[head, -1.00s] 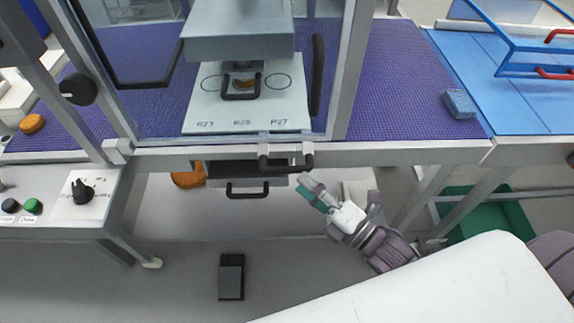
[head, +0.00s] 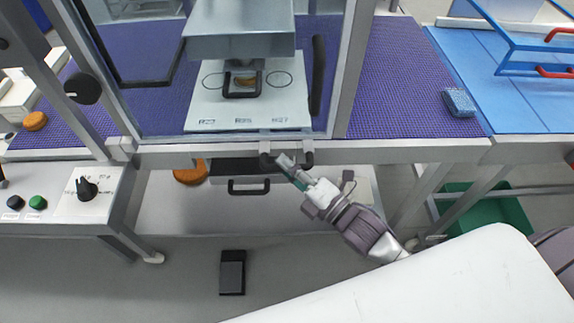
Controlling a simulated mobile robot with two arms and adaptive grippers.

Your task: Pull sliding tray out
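A white tray plate (head: 222,118) with circles and printed labels lies under the grey press head inside the clear-walled frame. A dark handle (head: 308,159) on brackets hangs at the bench's front edge, just below the plate; I take it to be the sliding tray's handle. My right gripper (head: 286,163) reaches in from the lower right, and its fingertips overlap the middle of this handle, hiding part of it. I cannot tell whether the fingers are around it or only in front of it, nor how far apart they are. My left gripper is not in view.
A dark drawer (head: 222,169) with its own black handle (head: 248,190) sits just below the bench edge. An orange-brown round (head: 190,172) lies beside it on the lower shelf. A black pedal (head: 232,272) stands on the floor. Bench legs and a green crate (head: 512,213) are at right.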

